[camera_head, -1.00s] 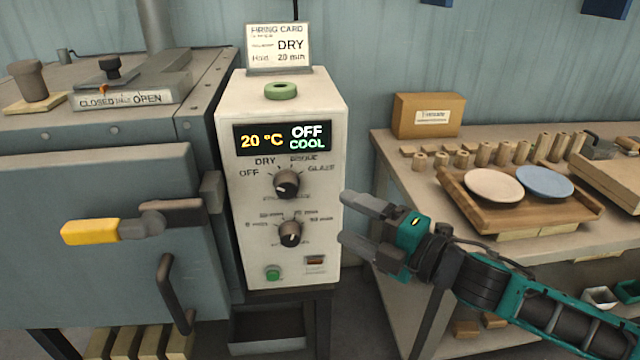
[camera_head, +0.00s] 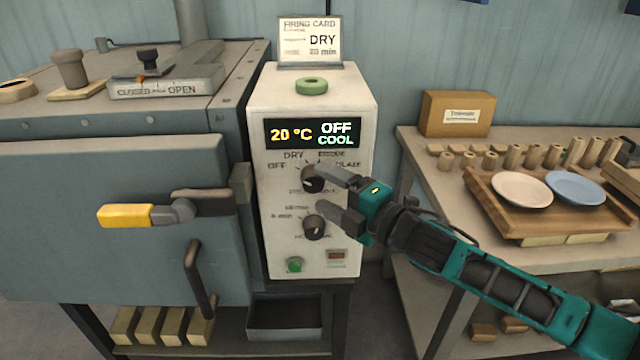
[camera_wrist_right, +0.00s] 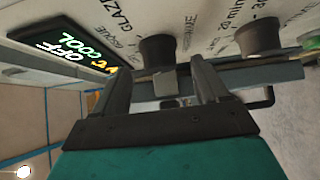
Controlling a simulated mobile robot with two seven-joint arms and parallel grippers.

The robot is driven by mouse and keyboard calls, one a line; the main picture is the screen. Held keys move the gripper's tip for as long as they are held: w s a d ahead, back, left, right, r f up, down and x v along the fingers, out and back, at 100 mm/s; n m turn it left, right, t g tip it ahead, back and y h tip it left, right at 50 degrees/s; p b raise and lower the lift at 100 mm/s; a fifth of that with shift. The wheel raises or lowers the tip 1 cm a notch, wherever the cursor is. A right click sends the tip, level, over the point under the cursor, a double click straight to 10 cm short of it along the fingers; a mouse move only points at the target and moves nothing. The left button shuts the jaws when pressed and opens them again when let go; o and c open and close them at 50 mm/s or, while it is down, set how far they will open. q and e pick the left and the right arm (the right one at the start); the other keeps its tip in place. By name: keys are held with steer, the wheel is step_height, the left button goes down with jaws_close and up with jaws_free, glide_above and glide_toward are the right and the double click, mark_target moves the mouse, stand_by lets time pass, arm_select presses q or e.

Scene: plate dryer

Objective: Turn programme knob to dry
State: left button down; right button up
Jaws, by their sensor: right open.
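The programme knob (camera_head: 311,182) is a dark round knob on the white control box (camera_head: 270,225), below labels OFF, DRY and GLAZE. Its pointer is hard to read. The display (camera_head: 312,132) reads 20 °C, OFF and COOL. My right gripper (camera_head: 328,190) is open, just right of the knob, its fingers partly covering the panel. In the right wrist view, the programme knob (camera_wrist_right: 158,50) is ahead of the gap between the fingers (camera_wrist_right: 162,80); I cannot tell whether they touch it. The left gripper is not in view.
The lower timer knob (camera_head: 314,228) is close under the lower finger. A green button (camera_head: 295,265) is below it. The grey kiln door with a yellow handle (camera_head: 125,215) is at left. A table with a wooden tray (camera_head: 535,222) and plates is at right.

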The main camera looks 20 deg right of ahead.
steer(key=shift+x, duration=1.15)
steer(key=shift+f, duration=0.1)
steer(key=c, duration=1.1)
